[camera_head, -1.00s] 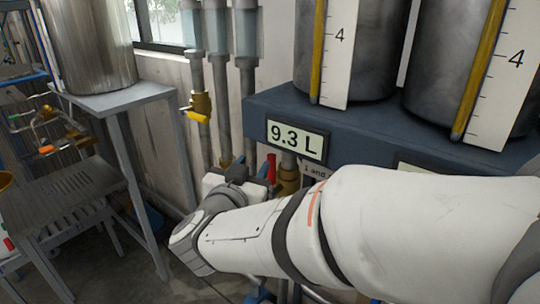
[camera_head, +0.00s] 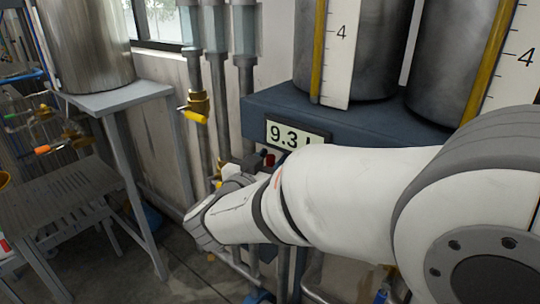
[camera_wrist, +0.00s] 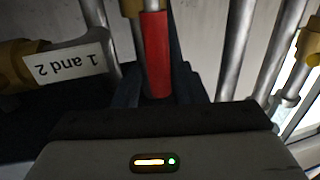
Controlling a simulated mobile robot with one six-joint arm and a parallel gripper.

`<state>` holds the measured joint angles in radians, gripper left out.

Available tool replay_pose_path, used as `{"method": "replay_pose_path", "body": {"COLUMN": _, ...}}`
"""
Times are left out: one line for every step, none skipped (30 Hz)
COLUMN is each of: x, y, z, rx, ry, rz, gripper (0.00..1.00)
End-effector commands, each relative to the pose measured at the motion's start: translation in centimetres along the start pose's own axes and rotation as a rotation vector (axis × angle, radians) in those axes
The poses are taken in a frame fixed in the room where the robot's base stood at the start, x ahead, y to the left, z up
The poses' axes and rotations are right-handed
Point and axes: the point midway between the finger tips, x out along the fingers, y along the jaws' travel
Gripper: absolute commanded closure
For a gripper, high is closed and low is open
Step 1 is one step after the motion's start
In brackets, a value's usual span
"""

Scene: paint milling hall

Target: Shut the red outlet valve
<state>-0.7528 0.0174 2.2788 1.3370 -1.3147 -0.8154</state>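The red outlet valve handle (camera_wrist: 156,52) stands in the middle of the wrist view, a plain red grip. My gripper (camera_wrist: 157,80) has one dark finger on each side of it. A narrow grey strip shows between the left finger and the handle, so the fingers look open around it, and contact is not clear. In the head view only a small red part of the handle (camera_head: 269,159) shows above my arm. The rest of the valve and my gripper there are hidden or blurred together behind my wrist.
Grey pipes (camera_wrist: 238,45) run close on the right. A yellow-handled valve (camera_head: 196,108) and the blue tank shelf (camera_head: 380,130) are near my arm. A grey bench (camera_head: 120,98) stands left.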

Motion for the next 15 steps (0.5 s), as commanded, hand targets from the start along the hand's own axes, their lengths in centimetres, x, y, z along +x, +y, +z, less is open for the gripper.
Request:
{"method": "replay_pose_path", "body": {"x": 0.1, "y": 0.0, "z": 0.0, "rx": 0.0, "ry": 0.0, "rz": 0.0, "gripper": 0.62}}
{"method": "replay_pose_path", "body": {"x": 0.12, "y": -0.01, "z": 0.0, "rx": 0.0, "ry": 0.0, "rz": 0.0, "gripper": 0.62}}
{"method": "replay_pose_path", "body": {"x": 0.11, "y": -0.03, "z": 0.01, "rx": 0.0, "ry": 0.0, "rz": -0.001, "gripper": 0.62}}
{"method": "replay_pose_path", "body": {"x": 0.1, "y": -0.03, "z": 0.01, "rx": 0.0, "ry": 0.0, "rz": -0.001, "gripper": 0.62}}
{"method": "replay_pose_path", "body": {"x": 0.09, "y": -0.04, "z": 0.01, "rx": 0.0, "ry": 0.0, "rz": -0.001, "gripper": 0.62}}
{"method": "replay_pose_path", "body": {"x": 0.08, "y": -0.05, "z": 0.01, "rx": 0.0, "ry": 0.0, "rz": -0.001, "gripper": 0.62}}
{"method": "replay_pose_path", "body": {"x": 0.08, "y": -0.05, "z": 0.01, "rx": 0.0, "ry": 0.0, "rz": -0.002, "gripper": 0.62}}
{"method": "replay_pose_path", "body": {"x": 0.07, "y": -0.05, "z": 0.01, "rx": 0.0, "ry": 0.0, "rz": -0.002, "gripper": 0.63}}
{"method": "replay_pose_path", "body": {"x": 0.06, "y": -0.06, "z": 0.01, "rx": 0.0, "ry": 0.0, "rz": -0.002, "gripper": 0.67}}
{"method": "replay_pose_path", "body": {"x": 0.06, "y": -0.06, "z": 0.01, "rx": 0.0, "ry": 0.0, "rz": -0.002, "gripper": 0.69}}
{"method": "replay_pose_path", "body": {"x": 0.05, "y": -0.07, "z": 0.0, "rx": 0.0, "ry": 0.0, "rz": -0.002, "gripper": 0.72}}
{"method": "replay_pose_path", "body": {"x": 0.05, "y": -0.07, "z": 0.01, "rx": 0.0, "ry": 0.0, "rz": -0.002, "gripper": 0.75}}
{"method": "replay_pose_path", "body": {"x": 0.04, "y": -0.07, "z": 0.0, "rx": 0.0, "ry": 0.0, "rz": -0.002, "gripper": 0.77}}
{"method": "replay_pose_path", "body": {"x": 0.04, "y": -0.08, "z": 0.0, "rx": 0.0, "ry": 0.0, "rz": -0.002, "gripper": 0.8}}
{"method": "replay_pose_path", "body": {"x": 0.03, "y": -0.08, "z": 0.0, "rx": 0.0, "ry": 0.0, "rz": -0.002, "gripper": 0.83}}
